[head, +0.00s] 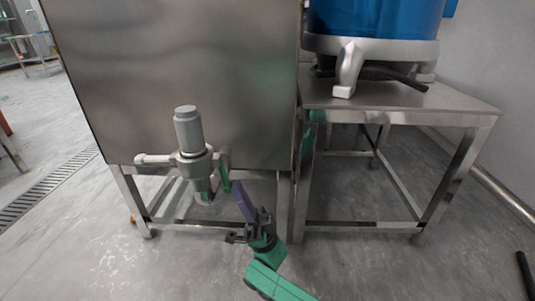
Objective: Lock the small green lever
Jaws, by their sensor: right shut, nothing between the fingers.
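The small green lever (225,172) hangs on the right side of a grey valve fitting (189,132) on the front of a large steel cabinet. The lever points down, tilted slightly. My right gripper (238,186) comes up from the bottom of the head view on a green arm. Its purple fingers are shut and empty. Their tips are just right of the lever's lower end; I cannot tell whether they touch it. My left gripper is not in view.
The steel cabinet (180,60) stands on an open frame. To its right is a steel table (450,108) carrying a blue machine (375,18) with grey feet. A pipe (490,182) runs along the right wall. The floor in front is mostly clear.

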